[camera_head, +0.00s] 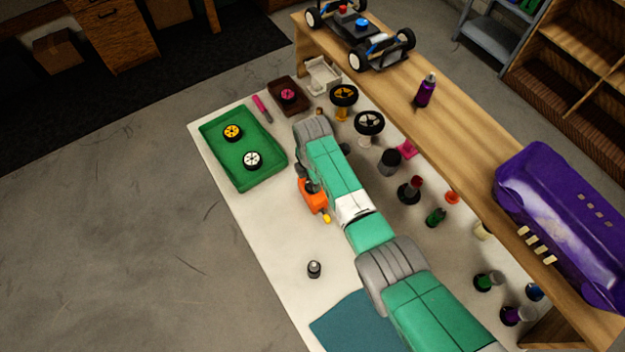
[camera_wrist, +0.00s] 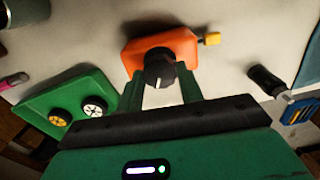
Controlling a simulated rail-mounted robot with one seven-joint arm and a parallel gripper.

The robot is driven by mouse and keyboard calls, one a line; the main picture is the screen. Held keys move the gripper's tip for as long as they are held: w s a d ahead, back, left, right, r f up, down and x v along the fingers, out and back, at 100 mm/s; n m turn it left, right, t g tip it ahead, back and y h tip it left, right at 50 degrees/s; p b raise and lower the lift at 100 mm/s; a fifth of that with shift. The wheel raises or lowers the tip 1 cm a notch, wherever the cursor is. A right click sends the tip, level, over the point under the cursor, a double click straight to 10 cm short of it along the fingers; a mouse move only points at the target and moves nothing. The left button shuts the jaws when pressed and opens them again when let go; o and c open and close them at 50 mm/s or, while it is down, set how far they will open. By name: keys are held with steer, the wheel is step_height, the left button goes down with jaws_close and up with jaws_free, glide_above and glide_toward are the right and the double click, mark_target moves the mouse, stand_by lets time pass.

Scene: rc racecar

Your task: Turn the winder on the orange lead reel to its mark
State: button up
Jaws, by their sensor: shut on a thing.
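The orange lead reel (camera_head: 313,197) sits on the white table, to the right of the green tray, partly hidden by my arm in the head view. In the wrist view the orange lead reel (camera_wrist: 165,47) has a black winder (camera_wrist: 159,67) with a pale line on its face. A yellow plug (camera_wrist: 211,39) sticks out at its side. My gripper (camera_wrist: 166,84) is shut on the winder, with a green finger on each side of it. In the head view my arm hides most of my gripper. I cannot make out the mark on the reel.
The green tray (camera_head: 223,167) holds a yellow wheel (camera_head: 233,132) and a white wheel (camera_head: 252,160). A small dark bottle (camera_head: 314,269) stands in front of the reel, near a blue mat (camera_head: 352,325). Several bottles and wheels on stands line the right, below a wooden shelf (camera_head: 455,130).

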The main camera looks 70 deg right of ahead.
steer(key=shift+f+n, duration=0.1)
steer(key=shift+n, duration=2)
steer(key=shift+n, duration=1.7)
steer(key=n, duration=0.3)
steer(key=o, duration=0.9)
